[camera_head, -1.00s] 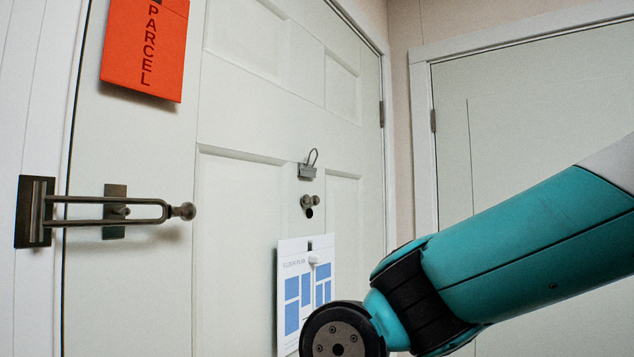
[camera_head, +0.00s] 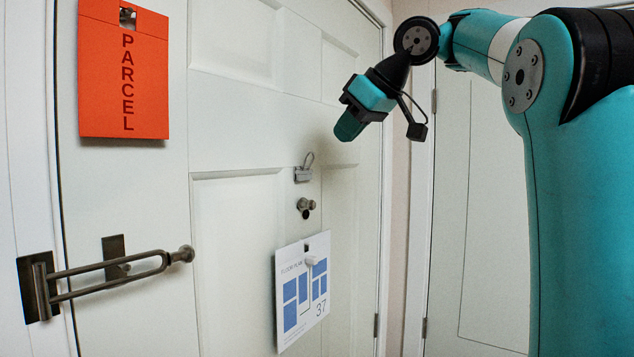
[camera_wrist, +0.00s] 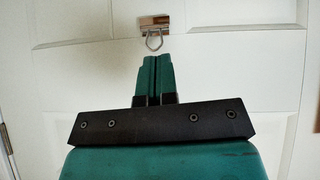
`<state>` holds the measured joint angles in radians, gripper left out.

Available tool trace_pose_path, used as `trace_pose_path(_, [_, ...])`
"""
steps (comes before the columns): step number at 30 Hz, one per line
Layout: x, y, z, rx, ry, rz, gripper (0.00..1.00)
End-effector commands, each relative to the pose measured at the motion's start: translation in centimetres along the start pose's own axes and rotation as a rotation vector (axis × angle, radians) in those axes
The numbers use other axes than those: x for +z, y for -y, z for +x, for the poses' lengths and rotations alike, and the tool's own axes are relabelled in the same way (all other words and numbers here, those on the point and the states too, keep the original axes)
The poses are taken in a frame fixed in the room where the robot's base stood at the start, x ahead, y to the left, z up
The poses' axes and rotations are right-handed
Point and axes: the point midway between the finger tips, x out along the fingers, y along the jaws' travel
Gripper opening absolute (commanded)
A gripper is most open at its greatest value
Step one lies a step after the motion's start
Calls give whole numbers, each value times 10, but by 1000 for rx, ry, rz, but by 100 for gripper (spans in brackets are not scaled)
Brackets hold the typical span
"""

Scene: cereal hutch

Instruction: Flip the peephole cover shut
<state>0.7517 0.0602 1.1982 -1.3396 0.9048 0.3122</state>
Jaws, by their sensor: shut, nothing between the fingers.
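The peephole (camera_head: 306,214) shows on the white door in the head view as a small dark hole. Its metal cover (camera_head: 308,204) appears swung up above the hole, leaving it uncovered. My gripper (camera_head: 346,128) is up and to the right of it, pointing down and left towards the door, apart from the cover. In the wrist view the fingers (camera_wrist: 153,75) are together with nothing between them. They point at a metal clip with a wire loop (camera_wrist: 154,30). The peephole is not seen in the wrist view.
The metal clip (camera_head: 303,173) is just above the peephole. A floor-plan sheet (camera_head: 302,290) hangs below it. An orange PARCEL card (camera_head: 123,75) hangs upper left. A bar door guard (camera_head: 110,270) juts out at lower left. A second door (camera_head: 470,230) stands at right.

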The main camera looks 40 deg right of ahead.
Motion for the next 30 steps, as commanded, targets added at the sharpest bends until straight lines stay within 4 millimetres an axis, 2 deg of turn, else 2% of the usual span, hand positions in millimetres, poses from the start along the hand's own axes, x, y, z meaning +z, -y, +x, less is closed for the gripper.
trace_pose_path(6, [0, 1, 2, -2, 0, -1, 0])
trace_pose_path(10, [2, 2, 15, -4, 0, 0, 0])
trace_pose_path(24, [3, 3, 108, -5, 2, -1, 0])
trace_pose_path(30, [22, 2, 123, -2, 1, 0, 0])
